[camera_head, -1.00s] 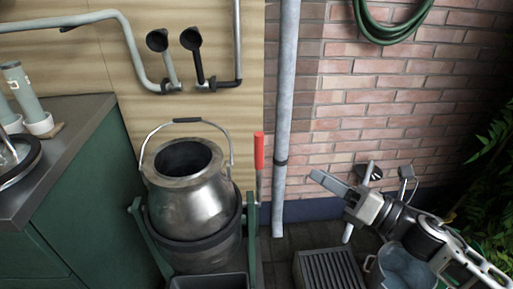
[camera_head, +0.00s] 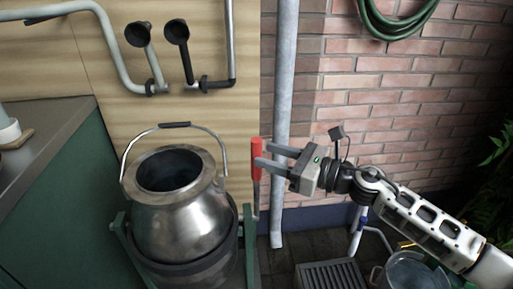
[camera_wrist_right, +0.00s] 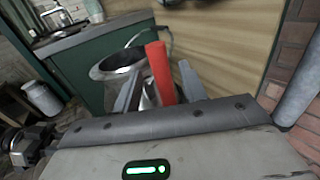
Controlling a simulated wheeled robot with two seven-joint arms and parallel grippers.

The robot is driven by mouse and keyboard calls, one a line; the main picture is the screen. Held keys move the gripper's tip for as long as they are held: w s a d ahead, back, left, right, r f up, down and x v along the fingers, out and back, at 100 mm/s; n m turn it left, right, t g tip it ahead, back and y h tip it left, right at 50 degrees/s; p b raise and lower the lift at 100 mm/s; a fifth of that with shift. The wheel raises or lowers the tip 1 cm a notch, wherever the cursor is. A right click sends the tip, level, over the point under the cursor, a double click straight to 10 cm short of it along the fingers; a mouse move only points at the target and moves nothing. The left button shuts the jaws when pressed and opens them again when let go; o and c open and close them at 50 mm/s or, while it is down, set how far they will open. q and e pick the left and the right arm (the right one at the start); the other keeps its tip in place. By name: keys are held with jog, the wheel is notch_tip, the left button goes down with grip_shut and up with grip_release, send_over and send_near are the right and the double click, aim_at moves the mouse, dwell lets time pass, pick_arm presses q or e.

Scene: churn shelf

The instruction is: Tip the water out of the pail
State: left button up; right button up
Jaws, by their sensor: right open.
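My right gripper (camera_head: 262,156) is open at the red grip (camera_head: 256,148) of an upright lever. In the right wrist view the red grip (camera_wrist_right: 160,72) shows between the two spread fingers (camera_wrist_right: 157,88); contact cannot be told. The lever stands beside a steel churn (camera_head: 180,224) with a raised wire handle, upright in a green tilting frame (camera_head: 248,245). A grey metal pail (camera_head: 408,272) stands on the floor at the lower right, partly cut off by the picture edge. I cannot make out water in the churn's dark mouth. My left gripper is out of view.
A green cabinet (camera_head: 75,200) with a grey top stands left of the churn. A slatted floor grate (camera_head: 330,274) lies between frame and pail. A grey downpipe (camera_head: 283,110) runs close behind the lever, against the brick wall (camera_head: 390,120). A green hose hangs above.

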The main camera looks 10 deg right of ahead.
aim_at(257, 152)
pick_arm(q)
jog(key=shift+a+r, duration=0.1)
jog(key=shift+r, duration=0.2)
pick_arm(e)
jog(key=shift+x, duration=2)
